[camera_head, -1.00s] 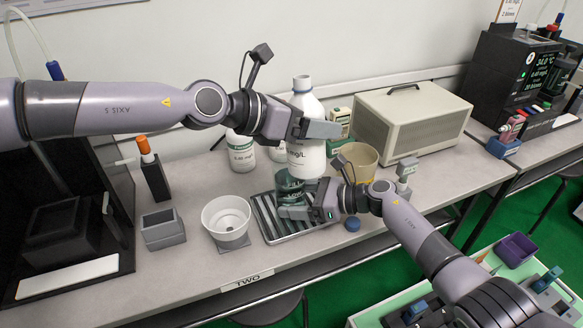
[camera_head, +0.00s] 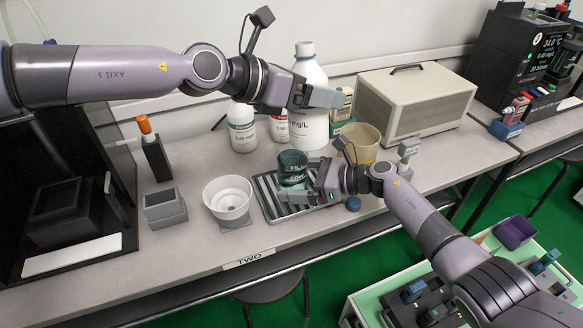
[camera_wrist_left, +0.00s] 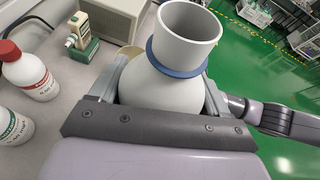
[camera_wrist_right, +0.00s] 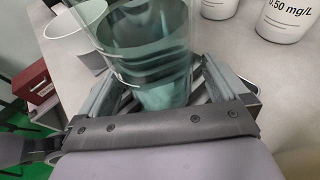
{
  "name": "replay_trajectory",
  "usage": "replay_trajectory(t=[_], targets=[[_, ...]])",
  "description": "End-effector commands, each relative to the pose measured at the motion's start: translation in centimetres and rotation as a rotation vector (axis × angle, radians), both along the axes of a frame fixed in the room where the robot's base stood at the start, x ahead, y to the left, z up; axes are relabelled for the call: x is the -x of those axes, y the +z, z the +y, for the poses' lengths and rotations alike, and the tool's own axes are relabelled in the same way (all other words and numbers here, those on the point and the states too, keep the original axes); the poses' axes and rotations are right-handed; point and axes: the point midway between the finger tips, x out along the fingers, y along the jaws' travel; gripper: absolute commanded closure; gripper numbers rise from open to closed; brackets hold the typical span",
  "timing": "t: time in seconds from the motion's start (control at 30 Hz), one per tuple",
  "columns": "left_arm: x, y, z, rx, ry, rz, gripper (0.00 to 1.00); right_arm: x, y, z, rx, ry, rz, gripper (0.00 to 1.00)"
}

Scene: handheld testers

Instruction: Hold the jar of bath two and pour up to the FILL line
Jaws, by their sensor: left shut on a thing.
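A large white bottle (camera_head: 311,73) marked mg/L is held by my left gripper (camera_head: 318,96), shut around its shoulder. In the left wrist view its wide mouth (camera_wrist_left: 187,35) is open, with a blue ring below it. The bottle looks nearly upright, behind the jar. A teal glass jar (camera_head: 292,160) with FILL lettering is at the ribbed tray (camera_head: 266,206). My right gripper (camera_head: 308,190) has its fingers on either side of the jar; whether they press on it is unclear. In the right wrist view the jar (camera_wrist_right: 158,60) sits between the fingers. Its liquid level is unclear.
A blue cap (camera_head: 353,203) lies right of the tray. A white bowl (camera_head: 228,196) stands left, above the TWO label (camera_head: 248,259). A beige beaker (camera_head: 362,146), smaller bottles (camera_head: 242,132) and a beige case (camera_head: 415,103) stand behind. The bench's front edge is near the tray.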

Motion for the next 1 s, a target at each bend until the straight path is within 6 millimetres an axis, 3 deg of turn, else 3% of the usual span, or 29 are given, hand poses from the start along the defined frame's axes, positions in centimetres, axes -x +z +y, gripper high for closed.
replay_trajectory(t=[0.37, 0.8, 1.0], targets=[[0.0, 0.2, 0.0, 0.003, 0.0, -0.003, 0.76, 0.4, 0.6, -2.0, 0.0, -0.003, -0.003, 0.0], [0.0, 0.2, 0.0, 0.003, 0.001, -0.003, 0.76, 2.6, 2.7, -8.6, 0.002, -0.001, -0.001, 0.0], [0.0, 0.2, 0.0, 0.003, 0.001, -0.003, 0.76, 3.2, 3.4, -10.5, 0.001, 0.0, 0.001, 0.0]])
